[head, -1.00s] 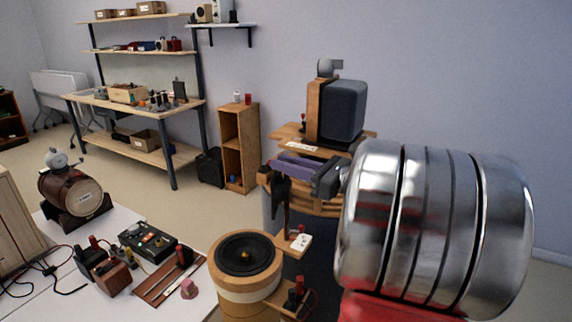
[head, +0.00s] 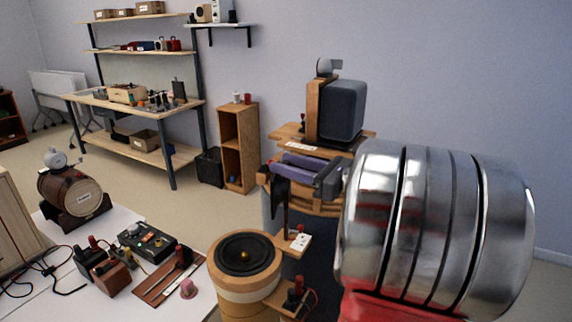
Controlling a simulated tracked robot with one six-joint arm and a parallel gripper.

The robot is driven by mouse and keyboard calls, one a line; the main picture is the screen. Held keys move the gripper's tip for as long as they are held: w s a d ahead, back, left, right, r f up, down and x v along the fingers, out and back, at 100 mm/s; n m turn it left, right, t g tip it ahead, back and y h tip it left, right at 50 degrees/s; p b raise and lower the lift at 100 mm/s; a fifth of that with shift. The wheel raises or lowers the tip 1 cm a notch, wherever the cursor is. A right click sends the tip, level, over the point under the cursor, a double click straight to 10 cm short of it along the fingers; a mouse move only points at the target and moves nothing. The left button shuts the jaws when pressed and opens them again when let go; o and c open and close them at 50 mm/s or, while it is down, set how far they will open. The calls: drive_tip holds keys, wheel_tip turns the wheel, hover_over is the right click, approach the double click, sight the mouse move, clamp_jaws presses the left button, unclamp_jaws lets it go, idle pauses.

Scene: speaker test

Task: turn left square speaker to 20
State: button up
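A square speaker (head: 342,112) with a dark grey front and a wooden side stands upright on a wooden stand (head: 284,131) at centre right. A small grey rounded part (head: 325,67) sits on top of it. A white label (head: 300,146) lies on the stand's front; I cannot read a scale or number there. My gripper (head: 281,192) shows dark fingers at the stand's left front, below and left of the speaker, apart from it in the picture. Its fingers overlap in this view, so its opening is unclear. My large metal arm link hides the area right of the stand.
A round wooden speaker (head: 245,254) stands in front, beside a white table (head: 55,300) with a barrel-shaped speaker (head: 70,193), a control box (head: 147,241) and cables. A wooden cabinet (head: 239,150) and workbench (head: 134,103) stand behind.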

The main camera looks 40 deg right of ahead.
drive_tip(key=v, duration=1.3)
idle(0.4)
drive_tip(key=w+a+f+n+g+y, duration=0.15)
drive_tip(key=a+f+n+g, duration=0.3)
drive_tip(key=a, duration=0.45)
drive_tip(key=w+a+f+n+g+y, duration=0.1)
drive_tip(key=w+a+f+n+g, duration=0.3)
drive_tip(key=a, duration=0.4)
drive_tip(key=s+a+f+n+g+h, duration=0.4)
drive_tip(key=s+a+f+n+g, duration=0.25)
drive_tip(key=a+n, duration=0.5)
drive_tip(key=s+a+r+n+t+h, duration=0.1)
drive_tip(key=a+n+h, duration=0.1)
drive_tip(key=n, duration=0.4)
drive_tip(key=s+a+n+t+h, duration=0.1)
drive_tip(key=a+n+t, duration=0.1)
drive_tip(key=a+n, duration=0.2)
drive_tip(key=n, duration=0.2)
drive_tip(key=shift+a+r+n+h, duration=0.3)
drive_tip(key=shift+r+h, duration=0.05)
drive_tip(key=shift+r, duration=0.05)
